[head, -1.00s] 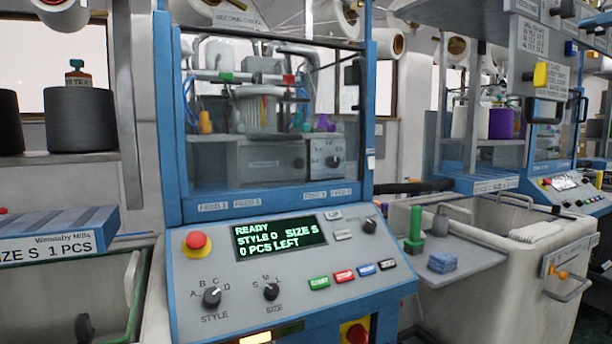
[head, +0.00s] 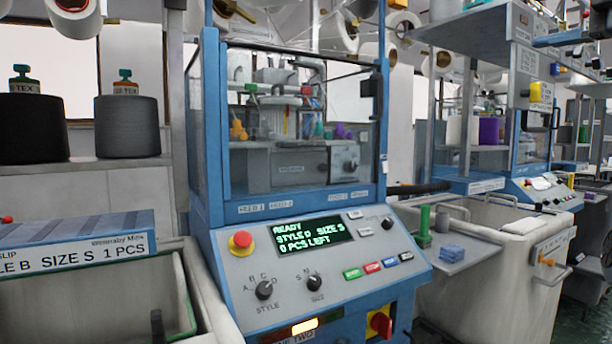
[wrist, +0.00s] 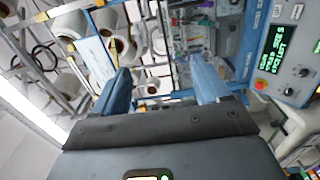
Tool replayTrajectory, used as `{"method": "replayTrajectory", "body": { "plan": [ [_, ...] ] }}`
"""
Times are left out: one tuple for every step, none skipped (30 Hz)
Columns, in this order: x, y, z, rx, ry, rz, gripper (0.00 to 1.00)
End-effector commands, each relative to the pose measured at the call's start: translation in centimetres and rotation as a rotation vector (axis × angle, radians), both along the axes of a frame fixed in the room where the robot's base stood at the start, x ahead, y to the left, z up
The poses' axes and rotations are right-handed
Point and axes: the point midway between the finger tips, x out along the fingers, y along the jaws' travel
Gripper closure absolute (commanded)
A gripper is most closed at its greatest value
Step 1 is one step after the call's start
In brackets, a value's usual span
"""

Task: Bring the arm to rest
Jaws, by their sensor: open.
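My gripper (wrist: 160,85) shows in the wrist view with its two blue fingers apart and nothing between them. It is up in the air, and the picture there is turned on its side. Beyond the fingers are yarn cones and the blue-framed knitting machine (wrist: 262,45). My gripper and arm do not show in the head view. There the knitting machine (head: 318,262) stands in the middle, and its screen (head: 312,235) reads READY, SIZE S, 0 PCS LEFT.
A shelf (head: 95,172) with a black cone (head: 32,128) and a grey cone (head: 130,127) is at left, above a bin (head: 90,290) with a size label.

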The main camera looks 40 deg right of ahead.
Motion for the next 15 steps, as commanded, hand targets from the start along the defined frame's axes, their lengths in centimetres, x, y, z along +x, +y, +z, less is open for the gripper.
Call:
{"method": "replayTrajectory", "body": {
  "plan": [
    [0.3, -0.2, -0.5, 0.016, -0.005, 0.001, 0.26],
    [0.5, -0.3, -0.7, 0.025, -0.010, 0.002, 0.26],
    [0.8, -0.5, -1.1, 0.036, -0.016, 0.003, 0.26],
    [1.0, -0.5, -1.3, 0.046, -0.020, 0.003, 0.26],
    [1.3, -0.7, -1.6, 0.058, -0.025, 0.005, 0.26],
    [1.7, -0.8, -2.0, 0.074, -0.032, 0.005, 0.26],
    [1.9, -0.9, -2.4, 0.085, -0.037, 0.005, 0.26],
    [2.2, -1.1, -2.8, 0.099, -0.043, 0.005, 0.26],
    [2.6, -1.2, -3.3, 0.117, -0.051, 0.006, 0.26],
    [3.0, -1.4, -3.8, 0.134, -0.058, 0.009, 0.26],
    [3.4, -1.5, -4.2, 0.150, -0.064, 0.010, 0.26],
    [4.0, -1.7, -5.0, 0.174, -0.074, 0.010, 0.26],
    [4.4, -1.8, -5.5, 0.191, -0.081, 0.009, 0.26],
    [4.8, -1.9, -6.1, 0.212, -0.090, 0.011, 0.26],
    [5.5, -2.0, -6.9, 0.238, -0.100, 0.012, 0.26]
  ]
}}
